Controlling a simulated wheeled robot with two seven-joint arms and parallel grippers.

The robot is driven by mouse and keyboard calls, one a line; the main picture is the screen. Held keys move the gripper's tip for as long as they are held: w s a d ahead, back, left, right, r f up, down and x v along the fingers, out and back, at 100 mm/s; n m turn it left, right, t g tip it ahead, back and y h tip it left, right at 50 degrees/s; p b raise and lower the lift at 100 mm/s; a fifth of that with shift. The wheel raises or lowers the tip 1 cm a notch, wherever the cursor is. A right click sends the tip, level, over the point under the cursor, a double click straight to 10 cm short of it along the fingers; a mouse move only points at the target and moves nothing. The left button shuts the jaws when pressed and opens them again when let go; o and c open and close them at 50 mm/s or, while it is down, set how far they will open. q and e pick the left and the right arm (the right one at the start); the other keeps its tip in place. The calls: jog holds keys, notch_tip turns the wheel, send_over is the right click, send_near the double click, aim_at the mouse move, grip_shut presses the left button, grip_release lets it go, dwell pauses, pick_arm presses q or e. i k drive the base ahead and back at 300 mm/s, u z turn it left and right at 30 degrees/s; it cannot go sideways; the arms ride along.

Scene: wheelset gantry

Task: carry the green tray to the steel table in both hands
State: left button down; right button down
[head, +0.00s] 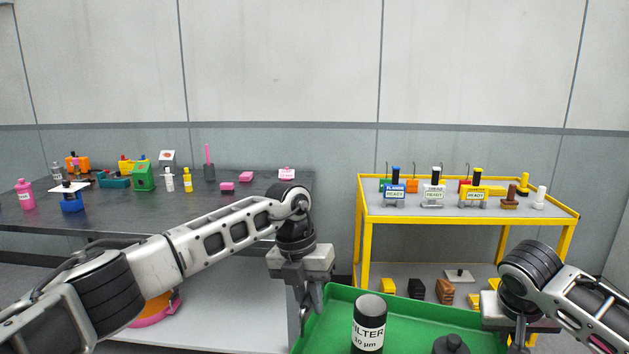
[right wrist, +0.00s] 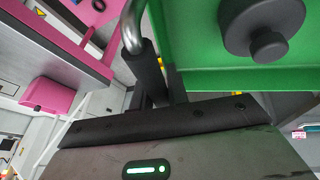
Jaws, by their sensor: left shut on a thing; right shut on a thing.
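The green tray (head: 400,315) is at the bottom of the head view, held between my two grippers. A dark cylinder labelled FILTER (head: 368,325) stands upright in it, and a dark knobbed part (head: 452,345) sits to its right. My left gripper (head: 309,305) is shut on the tray's left side. My right gripper (head: 518,335) is shut at its right side. In the right wrist view, the right gripper (right wrist: 160,90) is by the green tray wall (right wrist: 240,78), near a curved metal handle. The steel table (head: 110,205) with a dark top is at the left in the head view.
The steel table holds a pink bottle (head: 25,194), a green box (head: 143,178), pink blocks (head: 227,187) and several other items; its front middle is bare. A yellow cart (head: 468,215) with labelled items stands behind the tray. A gap separates table and cart.

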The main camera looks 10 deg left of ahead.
aim_at(180, 215)
jog(key=u, duration=1.6)
jog(key=i, duration=2.85)
jog(key=z, duration=0.8)
